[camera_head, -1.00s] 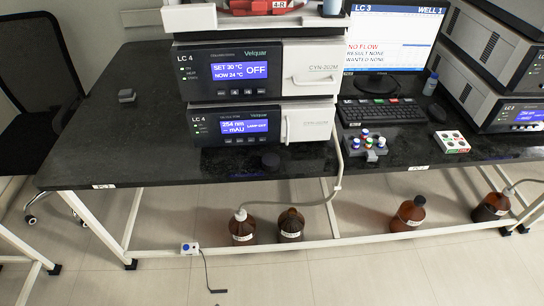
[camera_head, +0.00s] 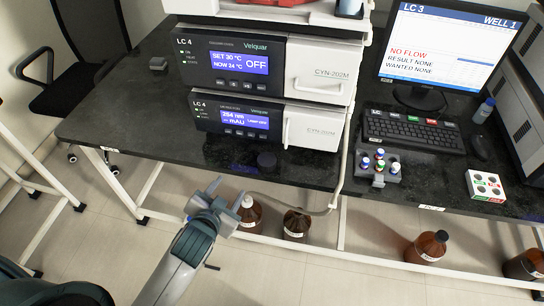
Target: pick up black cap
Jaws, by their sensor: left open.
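The black cap (camera_head: 267,159) appears as a small dark round thing on the black bench top, near the front edge and in front of the lower LC 4 unit. It is hard to pick out against the dark surface. My left gripper (camera_head: 223,198) is open and empty, in front of the bench edge. In the picture it is below and left of the cap, clear of it. My right gripper is not in view.
The LC 4 stack (camera_head: 262,122) stands close behind the cap. A vial rack (camera_head: 380,168), keyboard (camera_head: 413,130) and white box (camera_head: 485,186) are to the right. Brown bottles (camera_head: 296,224) stand below the bench, with a tube (camera_head: 320,212) running to one.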

